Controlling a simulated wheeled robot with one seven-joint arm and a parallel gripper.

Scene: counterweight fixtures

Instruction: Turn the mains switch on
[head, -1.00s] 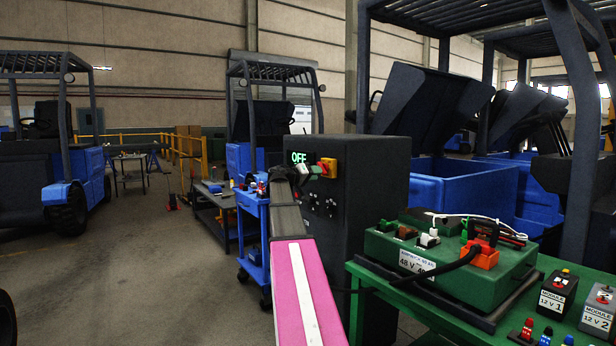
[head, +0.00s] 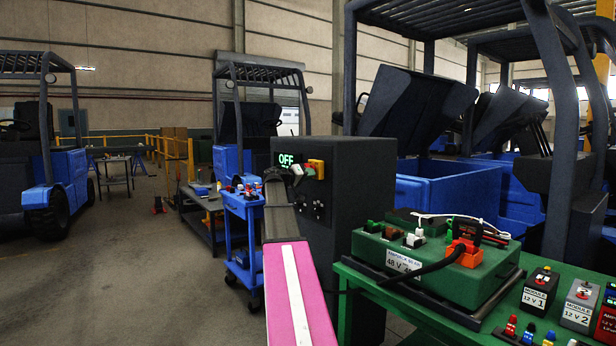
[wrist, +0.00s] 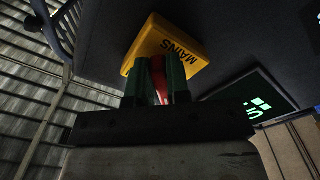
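The mains switch is a yellow box marked MAINS (wrist: 172,45) with a red handle (wrist: 157,75), seen close in the wrist view. In the head view, the yellow switch (head: 317,168) sits on the upper front of a dark cabinet (head: 365,200). My gripper (wrist: 158,88) has its green fingers close together on either side of the red handle and looks shut on it; the fingers hide part of the handle. The gripper also shows in the head view (head: 297,171), just left of the switch. A green display (head: 286,159) on the cabinet reads OFF.
A green table (head: 395,305) stands at the right with a green battery unit (head: 465,280) and module boxes (head: 537,290). A blue cart (head: 240,225) stands left of the cabinet. Forklifts stand behind.

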